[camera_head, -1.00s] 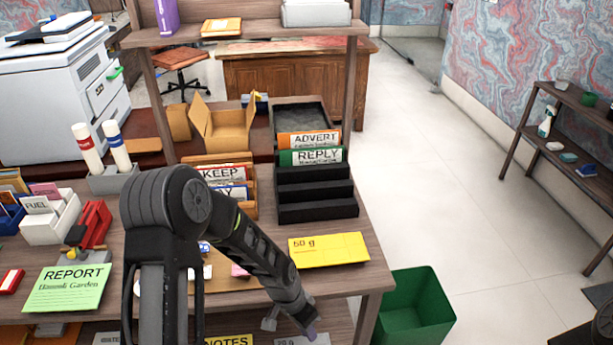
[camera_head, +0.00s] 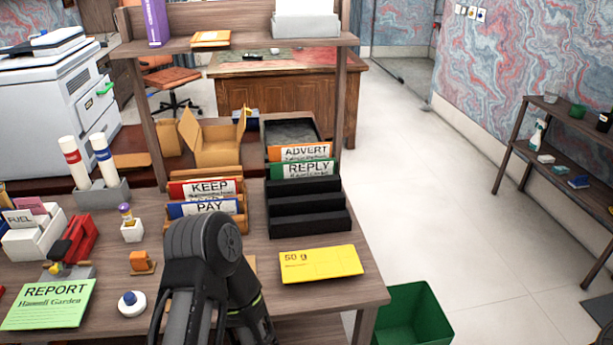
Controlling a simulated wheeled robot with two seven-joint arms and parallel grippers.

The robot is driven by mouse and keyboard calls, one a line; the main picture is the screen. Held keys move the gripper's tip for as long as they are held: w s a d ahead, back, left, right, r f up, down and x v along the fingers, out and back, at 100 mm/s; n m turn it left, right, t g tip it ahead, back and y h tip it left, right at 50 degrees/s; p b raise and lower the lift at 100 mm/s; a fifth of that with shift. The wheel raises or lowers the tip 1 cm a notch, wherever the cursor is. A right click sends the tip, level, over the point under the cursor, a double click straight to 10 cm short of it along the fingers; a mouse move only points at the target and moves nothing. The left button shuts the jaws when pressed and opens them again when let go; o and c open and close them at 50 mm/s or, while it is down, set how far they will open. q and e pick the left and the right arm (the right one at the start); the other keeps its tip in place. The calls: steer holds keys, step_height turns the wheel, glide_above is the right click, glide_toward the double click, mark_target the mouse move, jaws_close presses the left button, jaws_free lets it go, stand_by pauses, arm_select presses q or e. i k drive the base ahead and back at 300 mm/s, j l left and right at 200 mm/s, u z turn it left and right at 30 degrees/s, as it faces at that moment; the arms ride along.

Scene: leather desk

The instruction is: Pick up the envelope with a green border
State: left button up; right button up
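I cannot make out an envelope with a green border in the head view. A green-edged card marked REPLY (camera_head: 307,170) stands upright at the front of a slot in the black stepped sorter (camera_head: 308,212); I cannot tell whether it is an envelope or a label. One of my arms crosses the bottom middle, its forearm pointing down out of the picture, and hides part of the desk. Neither gripper shows.
A yellow card marked 50 g (camera_head: 320,264) lies at the desk's right. KEEP (camera_head: 212,187) and PAY (camera_head: 203,207) cards stand left of the black sorter. A green REPORT sheet (camera_head: 48,304) lies front left. A green bin (camera_head: 415,315) stands beyond the desk's right edge.

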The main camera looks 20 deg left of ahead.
mark_target(303, 175)
steer(key=i+l+z, duration=0.8)
steer(key=l, duration=0.15)
steer(key=i+l+z, duration=0.6)
steer(key=i+z, duration=0.2)
steer(key=i, duration=0.55)
steer(key=i+j+u, duration=0.15)
steer(key=i+u, duration=0.75)
steer(key=i+l+u, duration=0.1)
steer(key=i+u, duration=0.15)
steer(key=u, duration=0.2)
steer(key=i+j+u, duration=0.2)
steer(key=i+u, duration=0.25)
steer(key=i, duration=0.15)
steer(key=i+u, duration=0.4)
steer(key=i, duration=0.15)
steer(key=i+l+u, duration=0.25)
steer(key=i+u, duration=0.2)
steer(key=i, duration=0.15)
steer(key=i+j+u, duration=0.1)
steer(key=i+u, duration=0.15)
steer(key=u, duration=0.15)
steer(key=i+u, duration=0.3)
steer(key=u, duration=0.15)
steer(key=i+u, duration=0.4)
steer(key=i+l+u, duration=0.15)
steer(key=u, duration=0.25)
steer(key=i+l+u, duration=0.25)
steer(key=u, duration=0.15)
